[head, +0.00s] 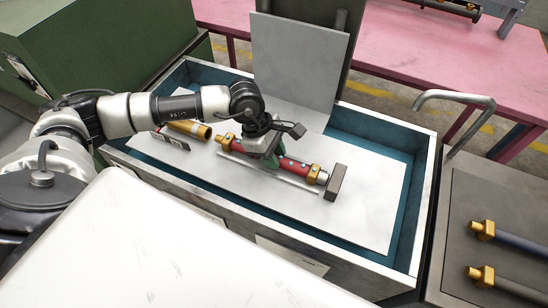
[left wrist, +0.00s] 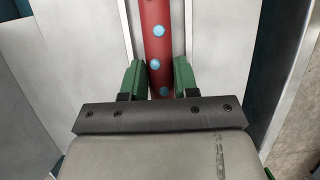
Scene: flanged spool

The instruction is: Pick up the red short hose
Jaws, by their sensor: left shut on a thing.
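The red short hose (head: 295,167) has light blue dots and brass-coloured end fittings. In the head view it lies lengthwise over the white board in the open blue-lined box, its right end close to a dark grey block. My left gripper (head: 270,160) is over the hose's middle, with green fingers at its sides. In the left wrist view the red hose (left wrist: 158,40) runs up between the green fingers of the left gripper (left wrist: 160,80), which is shut on it. Whether the hose touches the board is hard to tell. My right gripper is not in view.
The dark grey block (head: 335,182) stands at the hose's right end. A brass-coloured cylinder (head: 188,129) lies to the left. A pale upright panel (head: 298,62) rises behind. The board's right part (head: 375,205) is clear. Brass-ended dark hoses (head: 510,240) lie on the right-hand surface.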

